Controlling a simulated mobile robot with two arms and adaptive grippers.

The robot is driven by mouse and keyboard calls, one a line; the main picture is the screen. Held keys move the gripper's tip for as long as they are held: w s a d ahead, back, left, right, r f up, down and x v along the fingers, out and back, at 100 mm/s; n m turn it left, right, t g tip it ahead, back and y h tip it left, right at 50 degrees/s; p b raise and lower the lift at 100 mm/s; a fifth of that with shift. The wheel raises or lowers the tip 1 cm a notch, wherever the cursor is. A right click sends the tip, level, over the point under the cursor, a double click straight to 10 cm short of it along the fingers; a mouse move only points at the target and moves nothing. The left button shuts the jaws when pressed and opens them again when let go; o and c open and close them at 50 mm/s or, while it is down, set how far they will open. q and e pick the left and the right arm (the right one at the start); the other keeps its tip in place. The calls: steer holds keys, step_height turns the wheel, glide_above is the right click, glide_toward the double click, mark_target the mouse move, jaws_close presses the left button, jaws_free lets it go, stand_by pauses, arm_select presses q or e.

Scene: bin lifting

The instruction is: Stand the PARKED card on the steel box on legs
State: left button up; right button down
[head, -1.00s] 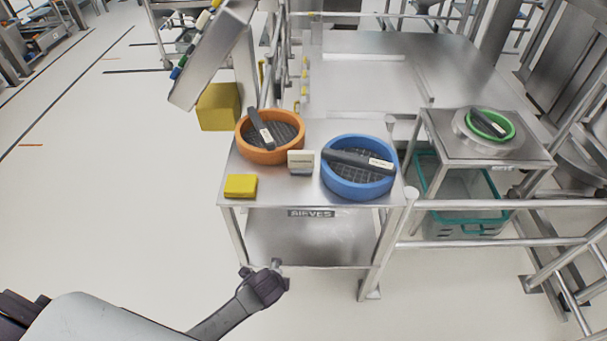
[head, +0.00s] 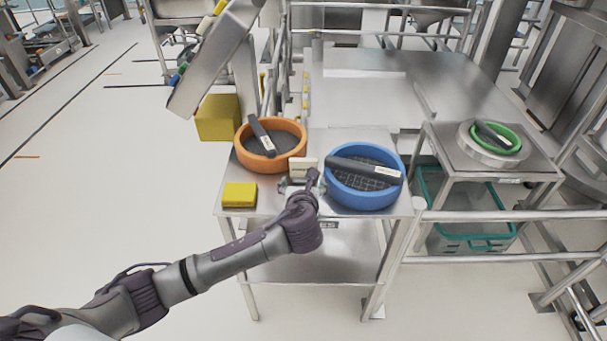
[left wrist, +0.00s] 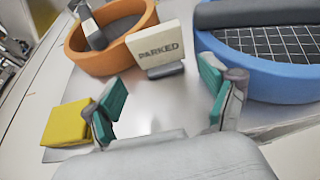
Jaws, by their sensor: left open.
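The PARKED card (head: 303,166) is a small cream plate standing upright in a grey foot on the steel sieve table, between the orange and blue sieves. In the left wrist view the card (left wrist: 158,42) faces me with its lettering readable. My left gripper (head: 303,184) is just in front of the card. In the left wrist view the gripper (left wrist: 161,86) has its teal-padded fingers spread, with the card beyond the fingertips and nothing between them. A wide flat steel top (head: 375,85) lies behind the table; I cannot tell whether it is the steel box on legs. My right gripper is not visible.
An orange sieve (head: 245,155) and a blue sieve (head: 362,196) flank the card, each with a dark handled tool. A yellow block (head: 239,194) sits at the table's front left. A steel stand (head: 460,163) at right bears a green ring (head: 512,137). Rails run at right.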

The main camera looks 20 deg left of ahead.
mark_target(303, 172)
arm_select(q)
steer(key=x, duration=0.8)
steer(key=shift+w+f+b, duration=0.25)
steer(key=shift+f+b, duration=0.05)
steer(key=shift+b, duration=0.1)
steer(key=shift+a, duration=0.1)
steer(key=c, duration=0.9)
steer(key=shift+r, duration=0.1)
steer(key=shift+c, duration=0.2)
